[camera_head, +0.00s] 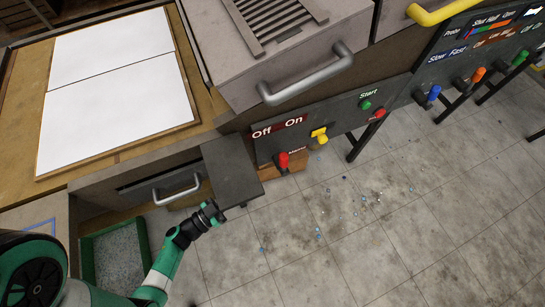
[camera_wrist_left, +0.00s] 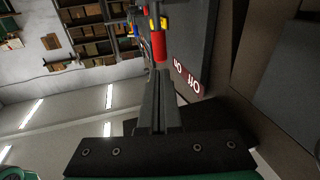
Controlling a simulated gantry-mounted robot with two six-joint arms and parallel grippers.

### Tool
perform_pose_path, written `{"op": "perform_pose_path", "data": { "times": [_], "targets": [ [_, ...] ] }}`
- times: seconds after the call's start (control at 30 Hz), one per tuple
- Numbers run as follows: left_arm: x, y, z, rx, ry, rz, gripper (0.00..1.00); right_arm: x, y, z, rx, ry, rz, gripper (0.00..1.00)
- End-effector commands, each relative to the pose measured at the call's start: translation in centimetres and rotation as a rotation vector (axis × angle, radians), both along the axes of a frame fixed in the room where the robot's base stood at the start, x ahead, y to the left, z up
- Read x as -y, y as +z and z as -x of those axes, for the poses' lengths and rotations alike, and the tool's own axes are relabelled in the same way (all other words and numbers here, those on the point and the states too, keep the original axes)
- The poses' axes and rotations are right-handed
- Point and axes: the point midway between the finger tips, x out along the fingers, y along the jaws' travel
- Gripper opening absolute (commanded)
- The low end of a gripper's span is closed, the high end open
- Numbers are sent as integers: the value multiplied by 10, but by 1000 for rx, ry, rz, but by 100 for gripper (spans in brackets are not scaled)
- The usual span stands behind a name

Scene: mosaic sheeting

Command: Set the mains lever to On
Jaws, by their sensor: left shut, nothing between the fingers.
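The mains lever (camera_head: 283,160) has a red handle and sits on a dark panel beside the word "Mains", below the red label (camera_head: 280,127) reading "Off" and "On". Whether it is set to Off or On I cannot tell. In the left wrist view the red handle (camera_wrist_left: 158,46) shows just beyond my fingertips, with the label (camera_wrist_left: 187,78) to its right. My left gripper (camera_head: 240,205) is shut and empty, below and left of the lever, apparently apart from it. It also shows shut in the left wrist view (camera_wrist_left: 160,78). My right gripper is not in view.
A yellow lever (camera_head: 320,135), a green Start button (camera_head: 365,104) and a red button (camera_head: 379,114) sit to the right on the panel. A grey drawer handle (camera_head: 305,75) is above. A dark plate (camera_head: 230,172) lies beside my gripper. The tiled floor (camera_head: 400,240) has scattered chips.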

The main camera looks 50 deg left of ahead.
Motion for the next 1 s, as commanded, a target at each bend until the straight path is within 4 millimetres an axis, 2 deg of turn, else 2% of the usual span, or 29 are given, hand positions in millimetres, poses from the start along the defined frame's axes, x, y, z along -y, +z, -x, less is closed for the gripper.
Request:
{"op": "perform_pose_path", "data": {
  "times": [0.17,0.6,0.8,1.0],
  "targets": [
    [3,-2,-25,3,-11,-1,0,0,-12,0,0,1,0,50],
    [3,5,-112,2,-4,2,0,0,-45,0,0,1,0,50],
    [2,7,-128,-1,-2,3,0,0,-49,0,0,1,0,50],
    [2,8,-129,-2,-1,4,0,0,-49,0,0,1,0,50]
  ]
}}
